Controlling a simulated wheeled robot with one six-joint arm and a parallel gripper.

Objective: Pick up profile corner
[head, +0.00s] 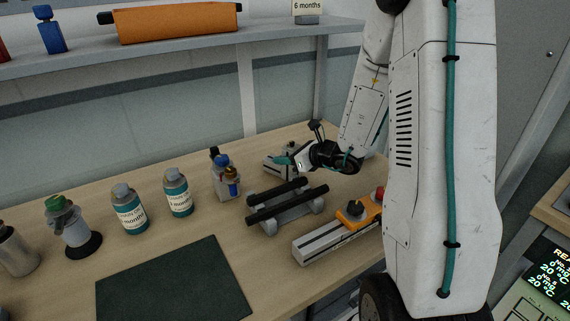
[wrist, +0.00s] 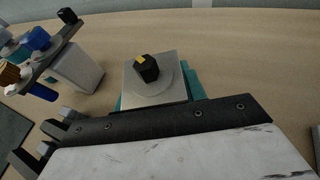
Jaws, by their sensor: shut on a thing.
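The profile corner, seen as a grey square block with a round boss and a black hexagonal knob with a yellow mark (wrist: 152,92), is in the middle of the wrist view. In the head view its grey side (head: 270,164) shows at the back of the bench, partly behind my gripper (head: 283,160). My gripper's teal fingers also show beside and under the block in the wrist view (wrist: 158,103). They are shut on it. Its underside is hidden, so I cannot tell whether it touches the bench.
A grey rack with two black bars (head: 287,202) stands just in front. An orange-topped rail (head: 325,234) lies to the right. A small bottle holder (head: 226,182) and labelled bottles (head: 178,193) stand left. A dark mat (head: 175,285) lies clear in front. A shelf (head: 180,48) runs behind.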

